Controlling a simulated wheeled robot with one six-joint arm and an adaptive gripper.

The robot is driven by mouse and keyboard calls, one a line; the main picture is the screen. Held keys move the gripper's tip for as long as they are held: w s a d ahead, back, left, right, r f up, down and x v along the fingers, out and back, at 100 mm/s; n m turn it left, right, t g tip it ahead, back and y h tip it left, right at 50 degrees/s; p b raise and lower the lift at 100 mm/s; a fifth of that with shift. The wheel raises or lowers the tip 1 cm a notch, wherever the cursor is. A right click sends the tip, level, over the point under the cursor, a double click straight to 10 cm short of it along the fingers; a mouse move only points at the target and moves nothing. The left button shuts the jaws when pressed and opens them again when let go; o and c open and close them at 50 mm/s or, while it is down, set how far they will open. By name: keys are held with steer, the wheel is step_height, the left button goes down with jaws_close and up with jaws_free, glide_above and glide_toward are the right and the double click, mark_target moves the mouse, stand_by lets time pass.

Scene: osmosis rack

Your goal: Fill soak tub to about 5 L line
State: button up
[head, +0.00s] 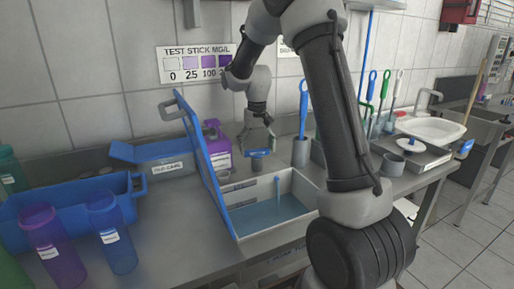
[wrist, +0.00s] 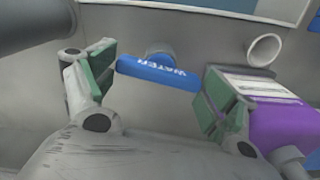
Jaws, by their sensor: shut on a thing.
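The soak tub (head: 290,234) is a pale open tub in the middle of the head view, with blue water (head: 262,216) in its lower part. A thin blue upright piece stands in the water; level marks cannot be read. A blue handle marked WATER (wrist: 158,73) lies between my green-padded jaws in the wrist view. My gripper (head: 258,150) is shut on this handle, above the tub's back edge. The handle also shows as a small blue patch in the head view (head: 257,154). The spout is not clear, and no water stream can be made out.
A tall blue panel (head: 203,165) stands along the tub's left side. A purple container (head: 219,152) stands behind it. A blue bin (head: 60,215), purple bottle (head: 52,246) and blue bottle (head: 111,236) stand left. A tool holder (head: 301,153) stands behind right.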

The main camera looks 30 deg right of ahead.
steer(key=n, duration=0.2)
steer(key=shift+n, duration=0.3)
steer(key=o, duration=0.9)
steer(key=shift+c, duration=0.2)
step_height(320, 180, up, 12)
